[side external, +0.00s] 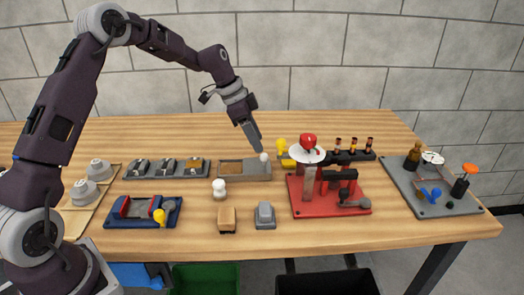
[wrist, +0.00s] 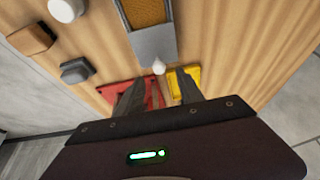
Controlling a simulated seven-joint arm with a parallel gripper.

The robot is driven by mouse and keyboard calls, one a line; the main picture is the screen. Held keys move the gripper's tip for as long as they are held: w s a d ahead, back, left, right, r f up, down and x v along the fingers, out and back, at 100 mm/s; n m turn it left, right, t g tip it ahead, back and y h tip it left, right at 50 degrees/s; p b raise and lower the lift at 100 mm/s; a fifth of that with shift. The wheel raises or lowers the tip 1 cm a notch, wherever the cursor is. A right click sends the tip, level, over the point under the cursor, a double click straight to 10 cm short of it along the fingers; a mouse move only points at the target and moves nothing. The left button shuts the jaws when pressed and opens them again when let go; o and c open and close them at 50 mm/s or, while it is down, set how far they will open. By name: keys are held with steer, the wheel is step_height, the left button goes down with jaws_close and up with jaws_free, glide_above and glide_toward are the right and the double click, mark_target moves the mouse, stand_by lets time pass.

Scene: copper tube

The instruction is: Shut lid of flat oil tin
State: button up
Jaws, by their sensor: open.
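A flat grey tin (side external: 245,178), taken as the oil tin, lies near the middle of the table. Its left part is open, showing a brown inside (side external: 232,168). A grey lid (wrist: 154,44) covers the other end in the wrist view, with a white knob (wrist: 158,67) at its outer edge; the knob also shows in the side view (side external: 264,157). My gripper (side external: 256,143) points down just above the knob end of the tin. In the wrist view its two fingers (wrist: 160,84) are apart and empty, with the knob showing between and beyond their tips. Contact with the knob cannot be told.
A red-based stand (side external: 330,200) and a yellow piece (side external: 282,147) stand close right of the tin. A white-topped piece (side external: 219,188), a wooden block (side external: 227,219) and a grey block (side external: 265,215) stand in front. A grey tray (side external: 165,168) lies left.

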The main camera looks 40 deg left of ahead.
mark_target(264, 154)
steer(key=x, duration=0.4)
steer(key=shift+w+d+f, duration=0.1)
steer(key=shift+d+f, duration=0.05)
steer(key=shift+f, duration=0.2)
jaws_close()
stand_by(1.0)
